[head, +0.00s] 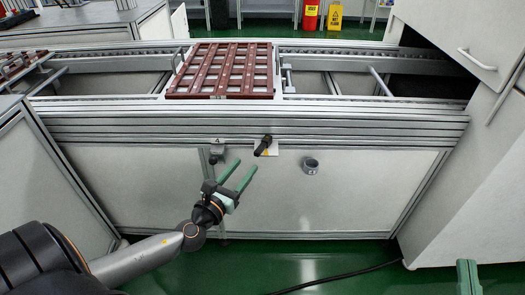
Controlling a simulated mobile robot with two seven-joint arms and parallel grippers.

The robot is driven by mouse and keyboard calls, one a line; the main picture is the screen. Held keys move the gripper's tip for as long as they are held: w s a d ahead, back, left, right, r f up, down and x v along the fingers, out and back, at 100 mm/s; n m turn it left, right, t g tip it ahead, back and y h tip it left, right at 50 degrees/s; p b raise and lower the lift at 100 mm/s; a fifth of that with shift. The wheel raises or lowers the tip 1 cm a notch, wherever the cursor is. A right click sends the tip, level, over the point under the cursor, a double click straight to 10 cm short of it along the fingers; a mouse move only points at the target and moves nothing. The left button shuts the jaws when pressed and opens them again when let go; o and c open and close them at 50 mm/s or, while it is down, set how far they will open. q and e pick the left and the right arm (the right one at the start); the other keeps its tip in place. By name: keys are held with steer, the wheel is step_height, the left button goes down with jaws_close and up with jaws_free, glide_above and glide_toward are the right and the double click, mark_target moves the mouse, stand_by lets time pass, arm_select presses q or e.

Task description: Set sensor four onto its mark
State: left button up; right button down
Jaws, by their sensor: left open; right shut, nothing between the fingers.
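A small label reading 4 (217,141) is on the front of the conveyor frame. A small grey bracket or block (216,155) is just below it. A black cylindrical piece (263,145), probably the sensor, sits tilted against a white plate (273,150) to the right of the label.
A reddish-brown slatted tray (222,70) lies on the conveyor (330,61). A white cabinet (455,180) stands at the right. A black cable (340,278) crosses the green floor.

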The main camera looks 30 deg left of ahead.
mark_target(256, 153)
arm_select(q)
steer(key=w, duration=0.7)
steer(key=shift+w+a, duration=0.35)
steer(key=shift+w, duration=0.65)
arm_select(e)
steer(key=shift+s+a+r+n+t+y, duration=0.1)
steer(key=shift+s+r+n+t+y, duration=0.15)
steer(key=shift+r, duration=0.4)
steer(key=shift+s+r+n+t+y, duration=0.15)
steer(key=shift+r+t+y, duration=0.15)
steer(key=shift+r, duration=0.3)
arm_select(q)
jaws_close()
